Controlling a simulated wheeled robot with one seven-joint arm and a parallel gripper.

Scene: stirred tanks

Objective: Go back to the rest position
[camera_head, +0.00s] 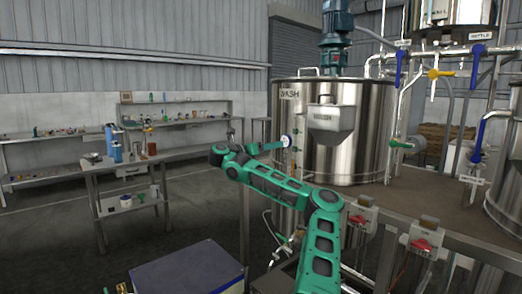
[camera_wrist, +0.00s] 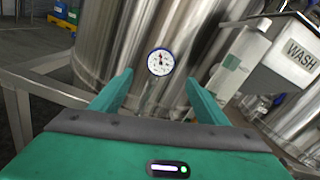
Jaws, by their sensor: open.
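My gripper (camera_head: 280,143) is at the end of my green arm, which stretches left and bends back toward the steel wash tank (camera_head: 345,155). In the wrist view its two green fingers (camera_wrist: 158,88) are spread apart with nothing held between them. A round dial gauge (camera_wrist: 160,62) with a white face and blue rim shows between and beyond the fingertips, in front of the tank wall. In the head view the fingertips are close to the gauge; I cannot tell whether they touch it.
A steel railing (camera_head: 440,238) with red-handled boxes runs along the lower right. Blue-handled valves (camera_head: 476,68) and pipes stand right of the tank. A workbench (camera_head: 120,160) with bottles is at left. A dark blue box top (camera_head: 188,272) is low in front. Floor between is open.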

